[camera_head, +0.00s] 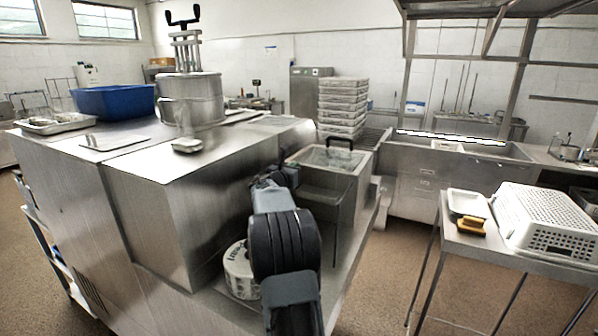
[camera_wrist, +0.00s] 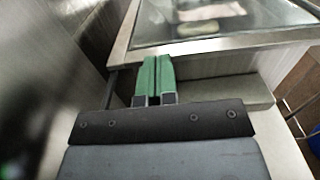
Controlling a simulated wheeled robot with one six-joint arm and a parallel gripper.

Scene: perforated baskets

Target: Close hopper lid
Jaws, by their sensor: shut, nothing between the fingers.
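The hopper is a steel box (camera_head: 352,190) standing in front of me, right of the large steel cabinet. Its top shows a framed, glassy panel (camera_head: 325,158) with a black handle (camera_head: 340,143) at the back edge. I cannot tell from this view whether that panel is a lid lying flat or an opening. In the wrist view the hopper's metal rim (camera_wrist: 225,42) runs across the top with the glassy surface (camera_wrist: 245,14) beyond. My gripper (camera_wrist: 157,62) is shut and empty, its green fingers pointing at the near rim. Whether they touch is unclear. In the head view my arm hides the fingertips.
The steel cabinet (camera_head: 190,215) rises close on the left. A white round object (camera_head: 240,270) sits on the ledge beside my arm. A side table (camera_head: 500,250) with a white perforated basket (camera_head: 545,222) stands at the right. Floor between them is clear.

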